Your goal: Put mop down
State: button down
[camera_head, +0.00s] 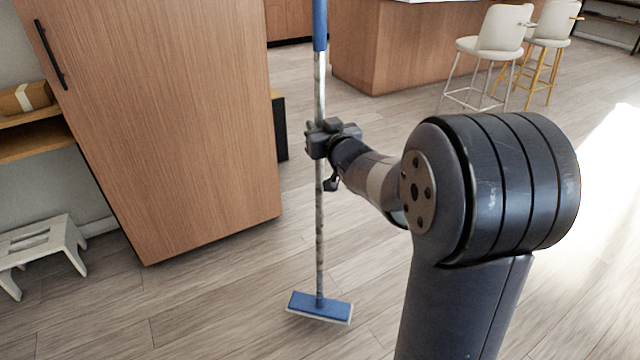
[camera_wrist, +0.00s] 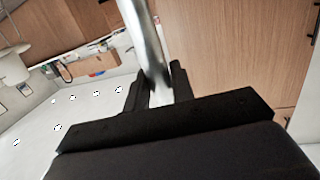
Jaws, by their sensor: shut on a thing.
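The mop (camera_head: 319,225) stands nearly upright in the head view, with a blue upper handle, a metal pole and a flat blue head with a white pad near the floor. I cannot tell whether the pad touches the floor. My gripper (camera_head: 322,138) is shut around the metal pole, just below the blue handle part. In the wrist view the silver pole (camera_wrist: 148,45) runs between the dark fingers of my gripper (camera_wrist: 158,88). The top of the handle is cut off in the head view.
A tall wooden cabinet (camera_head: 170,110) stands left of the mop. A white step stool (camera_head: 42,250) and a shelf (camera_head: 38,138) are at far left. A wooden island (camera_head: 395,50) and white bar stools (camera_head: 495,38) stand behind. The wooden floor (camera_head: 220,300) around the mop head is clear.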

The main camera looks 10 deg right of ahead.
notch_tip(320, 180, down, 8)
jog(key=b, duration=0.3)
jog(key=shift+f, duration=0.15)
jog(key=shift+f, duration=0.15)
jog(key=c, duration=1.2)
grip_release()
jog(key=s+d+r+p, duration=0.1)
jog(key=s+p, duration=0.1)
jog(key=s, duration=1)
jog(key=shift+d+r, duration=0.15)
jog(key=shift+d, duration=0.2)
